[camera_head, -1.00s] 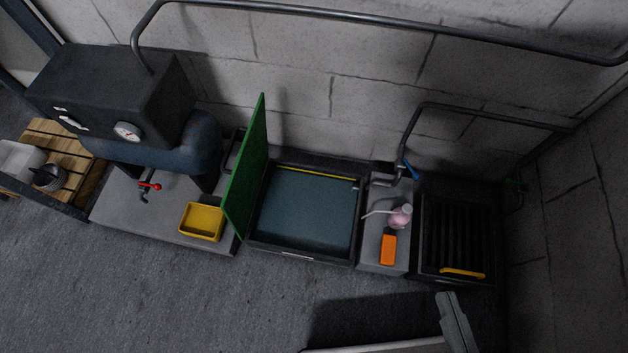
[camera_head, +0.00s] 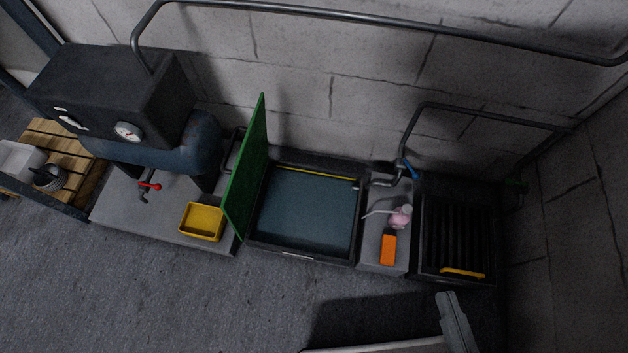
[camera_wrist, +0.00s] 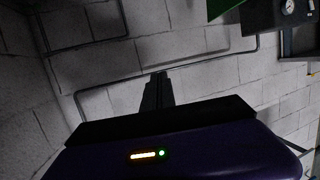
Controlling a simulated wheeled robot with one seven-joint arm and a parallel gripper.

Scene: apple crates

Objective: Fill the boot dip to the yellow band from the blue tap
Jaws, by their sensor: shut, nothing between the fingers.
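The boot dip (camera_head: 305,258) is a dark, square-rimmed tray holding a flat blue-grey surface. The yellow band (camera_head: 315,172) runs along its back inner wall and shows above that surface. A green lid (camera_head: 246,175) stands upright at its left side. The blue tap (camera_head: 409,169) is behind the ledge to the right, with its grey spout pointing left towards the dip; I see no clear stream. My gripper (camera_wrist: 158,76) is shut and empty in the wrist view, with bare wall behind it, away from the tap.
A pink bottle (camera_head: 400,217) and an orange block (camera_head: 388,249) stand on the ledge. A slatted dark tray (camera_head: 452,238) is at right. A red tap (camera_head: 149,187) and a yellow tub (camera_head: 202,222) are at left. Pipe rails run along the wall.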

